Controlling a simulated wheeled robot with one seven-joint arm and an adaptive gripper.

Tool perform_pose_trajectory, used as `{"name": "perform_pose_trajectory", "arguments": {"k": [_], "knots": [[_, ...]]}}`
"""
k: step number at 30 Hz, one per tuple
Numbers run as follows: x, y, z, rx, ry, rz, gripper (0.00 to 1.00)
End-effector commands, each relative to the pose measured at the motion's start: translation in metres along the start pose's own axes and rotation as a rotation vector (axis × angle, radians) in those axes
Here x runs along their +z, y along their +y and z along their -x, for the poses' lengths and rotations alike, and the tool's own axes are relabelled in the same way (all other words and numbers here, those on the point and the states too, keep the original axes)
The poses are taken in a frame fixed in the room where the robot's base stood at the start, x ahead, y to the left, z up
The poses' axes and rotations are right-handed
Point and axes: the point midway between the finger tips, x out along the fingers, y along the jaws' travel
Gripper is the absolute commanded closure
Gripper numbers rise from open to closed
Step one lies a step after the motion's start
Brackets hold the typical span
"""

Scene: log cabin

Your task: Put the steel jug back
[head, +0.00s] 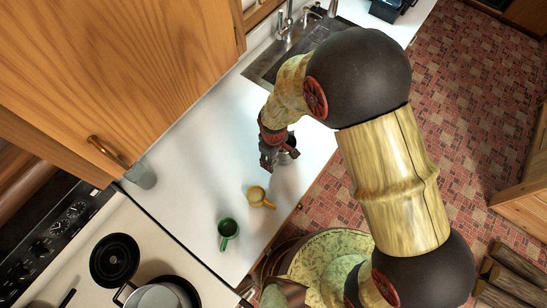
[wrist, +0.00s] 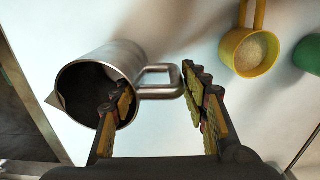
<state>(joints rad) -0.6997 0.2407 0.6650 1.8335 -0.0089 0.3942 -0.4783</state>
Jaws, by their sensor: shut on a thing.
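The steel jug (wrist: 122,58) shows in the wrist view with its dark open mouth and pouring lip toward the lower left and its handle (wrist: 160,92) toward the right. My gripper (wrist: 163,118) is shut on it. One finger overlaps the jug's mouth and the other is just right of the handle; the exact contact is hard to see. In the head view my gripper (head: 274,160) is over the white counter near its front edge, and the jug is mostly hidden behind it. I cannot tell whether the jug touches the counter.
A yellow mug (head: 257,195) and a green mug (head: 227,230) stand on the counter (head: 190,175) nearby. A grey cup-like container (head: 141,174) is at the back by the stove (head: 75,245), which holds a pot (head: 155,296). The sink (head: 265,68) is beyond my gripper.

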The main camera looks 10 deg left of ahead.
Motion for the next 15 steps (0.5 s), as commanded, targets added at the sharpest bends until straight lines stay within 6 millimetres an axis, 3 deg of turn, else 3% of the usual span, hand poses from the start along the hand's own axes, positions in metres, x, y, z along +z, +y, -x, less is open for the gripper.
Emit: {"name": "perform_pose_trajectory", "arguments": {"k": [1,2,11,15], "knots": [[-0.0002,0.0001,-0.0026,0.000,0.000,0.000,1.00],[0.0001,-0.0001,-0.0024,0.000,0.000,0.000,0.54],[0.0002,-0.0001,-0.0016,0.000,0.000,0.000,0.37],[0.0002,-0.0001,-0.0016,0.000,0.000,0.000,0.37]]}}
